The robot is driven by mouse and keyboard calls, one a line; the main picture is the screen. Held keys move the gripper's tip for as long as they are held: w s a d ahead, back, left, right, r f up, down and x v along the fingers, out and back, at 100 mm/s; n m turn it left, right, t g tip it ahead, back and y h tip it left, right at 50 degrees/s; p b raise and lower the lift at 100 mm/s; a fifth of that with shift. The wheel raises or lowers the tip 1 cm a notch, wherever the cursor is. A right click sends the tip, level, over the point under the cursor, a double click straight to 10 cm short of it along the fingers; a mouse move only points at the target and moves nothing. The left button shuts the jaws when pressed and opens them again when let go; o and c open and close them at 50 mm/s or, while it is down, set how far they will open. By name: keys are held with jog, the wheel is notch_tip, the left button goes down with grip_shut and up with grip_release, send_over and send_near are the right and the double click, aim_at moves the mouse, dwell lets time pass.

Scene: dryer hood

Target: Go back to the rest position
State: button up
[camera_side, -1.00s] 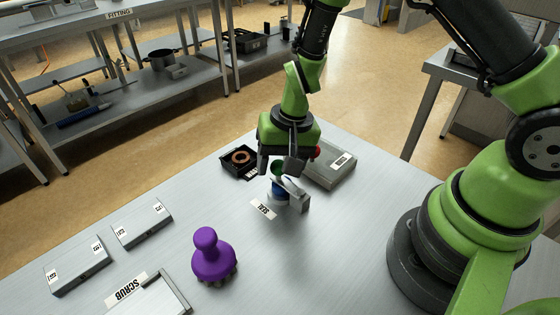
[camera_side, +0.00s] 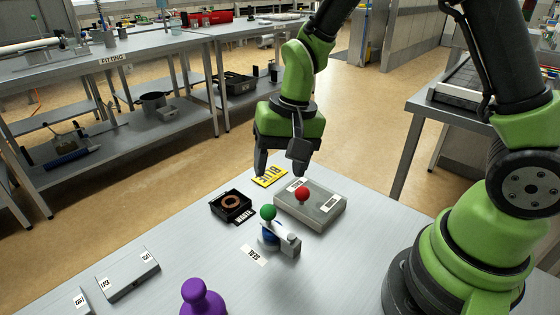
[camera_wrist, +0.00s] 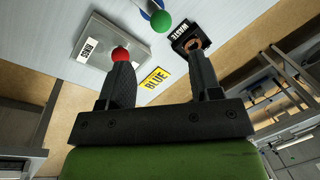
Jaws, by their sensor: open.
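My gripper (camera_side: 281,166) is open and empty, raised above the far part of the table. In the wrist view its two fingers (camera_wrist: 163,75) are spread apart with nothing between them. Below and nearer than it, a green-knobbed piece with a blue body (camera_side: 268,232) stands in a grey holder by the SEAL label (camera_side: 255,255). The green knob (camera_wrist: 160,21) also shows in the wrist view, beyond the fingers. A red knob (camera_side: 302,194) stands on a grey plate (camera_side: 325,211), apart from my gripper.
A black WASTE box (camera_side: 231,204) with a copper ring and a yellow BLUE label (camera_side: 270,177) lie near the gripper. A purple knobbed tool (camera_side: 203,298) stands at the front. Grey blocks (camera_side: 128,275) lie at left. The air around the gripper is clear.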

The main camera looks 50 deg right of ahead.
jog(key=s+d+r+n+t, duration=0.2)
jog(key=s+r+t, duration=0.4)
jog(key=s+r, duration=0.9)
jog(key=shift+d+r+n, duration=0.25)
jog(key=shift+r+n, duration=0.25)
jog(key=shift+r, duration=0.1)
dwell(1.0)
